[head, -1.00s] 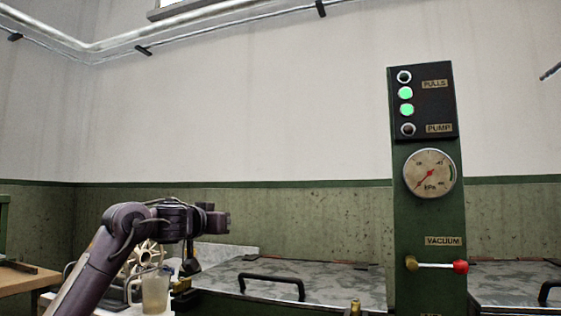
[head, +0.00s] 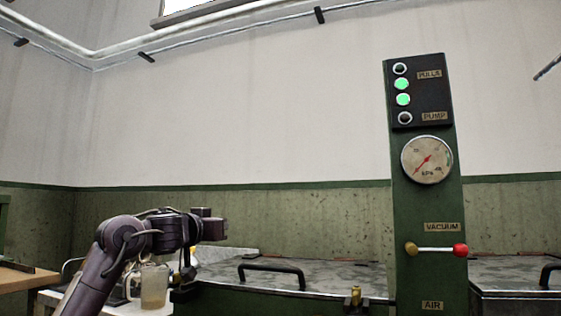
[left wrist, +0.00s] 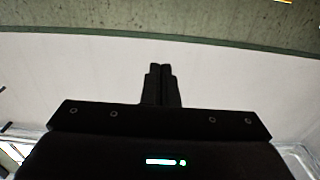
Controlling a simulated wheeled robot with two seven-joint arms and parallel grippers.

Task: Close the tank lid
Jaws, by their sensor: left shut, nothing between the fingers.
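A tank lid (head: 325,274), a mottled grey metal plate with a black bar handle (head: 271,271), lies flat and looks down on its tank left of the green column. Another similar lid (head: 505,270) lies to the right of the column, partly cut off by the frame. My left gripper (head: 222,229) is raised at the left, up and to the left of the first handle and apart from it. In the left wrist view its fingers (left wrist: 160,84) are together and empty, against wall. My right gripper is not in view.
The green column (head: 428,200) carries two lit green lamps, a gauge (head: 426,160) and a red-knobbed lever (head: 460,250). A brass fitting (head: 355,295) stands at the lid's front edge. A jug (head: 150,285) is near my left arm.

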